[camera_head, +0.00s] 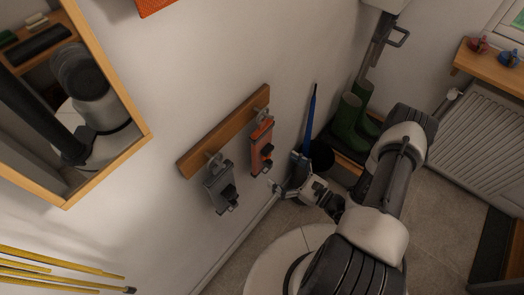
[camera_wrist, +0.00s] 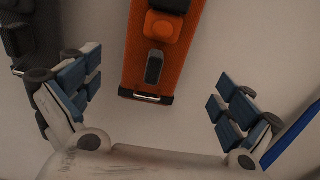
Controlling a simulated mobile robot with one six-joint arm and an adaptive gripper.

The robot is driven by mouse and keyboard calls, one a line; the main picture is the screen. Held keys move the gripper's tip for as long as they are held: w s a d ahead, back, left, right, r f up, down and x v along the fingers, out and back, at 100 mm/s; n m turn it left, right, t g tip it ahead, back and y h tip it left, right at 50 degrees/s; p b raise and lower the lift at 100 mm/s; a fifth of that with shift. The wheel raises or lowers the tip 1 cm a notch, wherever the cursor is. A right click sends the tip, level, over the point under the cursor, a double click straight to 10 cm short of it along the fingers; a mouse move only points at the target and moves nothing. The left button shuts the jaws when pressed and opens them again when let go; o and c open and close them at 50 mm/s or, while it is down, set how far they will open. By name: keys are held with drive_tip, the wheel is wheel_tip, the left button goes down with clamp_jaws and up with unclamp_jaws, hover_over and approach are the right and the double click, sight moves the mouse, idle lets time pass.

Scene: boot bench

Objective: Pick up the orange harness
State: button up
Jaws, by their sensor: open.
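The orange harness (camera_head: 262,146) hangs from a hook on a wooden wall rail (camera_head: 226,131) in the head view. In the wrist view the orange harness (camera_wrist: 157,52) hangs against the pale wall, with a dark buckle and a dark lower end; its top is cut off by the frame edge. My gripper (camera_head: 278,186) is just below and to the right of it in the head view. In the wrist view my gripper (camera_wrist: 155,95) is open, its blue-padded fingers on either side of the harness's lower end. Nothing is between the pads in their grip.
A grey harness (camera_head: 220,187) hangs on the same rail to the left. A blue pole (camera_head: 311,118) leans near the wall to the right. Green boots (camera_head: 347,119) stand beyond it. A framed mirror (camera_head: 143,127) hangs at the left, and a radiator (camera_head: 483,139) is at the right.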

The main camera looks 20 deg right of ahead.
sight(272, 166)
drive_tip(key=x, duration=0.2)
drive_tip(key=b+x, duration=0.1)
drive_tip(key=x, duration=0.1)
drive_tip(key=f+x, duration=0.1)
drive_tip(key=x, duration=0.1)
drive_tip(key=shift+s+a, duration=0.2)
drive_tip(key=shift+a, duration=0.1)
drive_tip(key=shift+w+a, duration=0.2)
drive_tip(key=shift+w, duration=0.1)
drive_tip(key=shift+c, duration=0.5)
drive_tip(key=c, duration=1.2)
